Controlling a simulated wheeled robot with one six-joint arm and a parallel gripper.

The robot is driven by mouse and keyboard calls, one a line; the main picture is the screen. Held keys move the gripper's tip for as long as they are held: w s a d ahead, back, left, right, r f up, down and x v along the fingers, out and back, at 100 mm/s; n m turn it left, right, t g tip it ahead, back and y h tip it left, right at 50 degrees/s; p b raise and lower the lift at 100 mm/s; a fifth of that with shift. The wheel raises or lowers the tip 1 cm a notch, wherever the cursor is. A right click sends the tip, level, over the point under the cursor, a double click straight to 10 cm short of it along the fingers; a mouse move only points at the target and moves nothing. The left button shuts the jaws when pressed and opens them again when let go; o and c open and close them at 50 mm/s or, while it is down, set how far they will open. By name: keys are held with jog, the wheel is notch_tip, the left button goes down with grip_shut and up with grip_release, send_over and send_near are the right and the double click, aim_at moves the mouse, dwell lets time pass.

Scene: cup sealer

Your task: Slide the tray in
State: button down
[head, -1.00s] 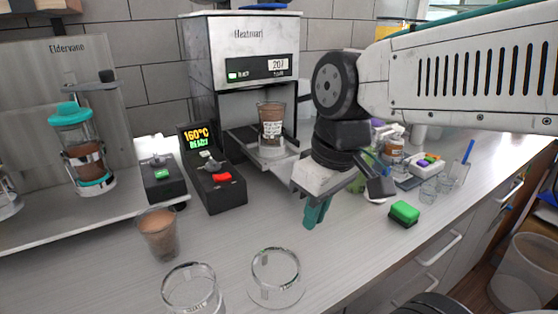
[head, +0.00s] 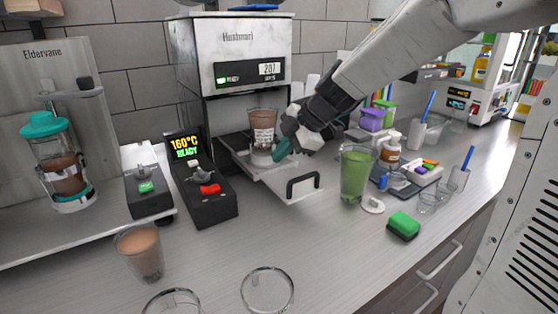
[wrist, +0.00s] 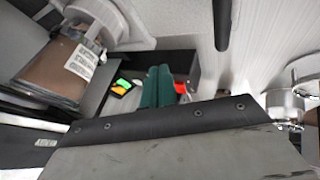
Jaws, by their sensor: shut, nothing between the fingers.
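The sealer (head: 235,50) is a grey and black machine against the tiled wall, its display reading 207 and ready. Its pale tray (head: 275,177) sticks out at the front, with a black handle (head: 303,182) on its front edge. A clear cup of brown drink (head: 262,122) with a printed label stands upright in the tray's holder; it also shows in the wrist view (wrist: 58,72). My gripper (head: 283,150) has teal fingers, shut and empty, just right of the cup and above the tray, behind the handle. The fingers also show in the wrist view (wrist: 157,88). Whether they touch the tray or cup I cannot tell.
A black control box (head: 205,195) reading 160°C stands left of the tray. A green drink (head: 356,175) and a green sponge (head: 403,225) are to the right. A brown drink (head: 140,255) and clear glassware (head: 267,290) stand at the front.

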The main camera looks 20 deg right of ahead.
jog(key=x, duration=0.8)
jog(key=shift+w+a+f, duration=0.15)
jog(key=shift+a+f, duration=0.05)
jog(key=shift+f, duration=0.1)
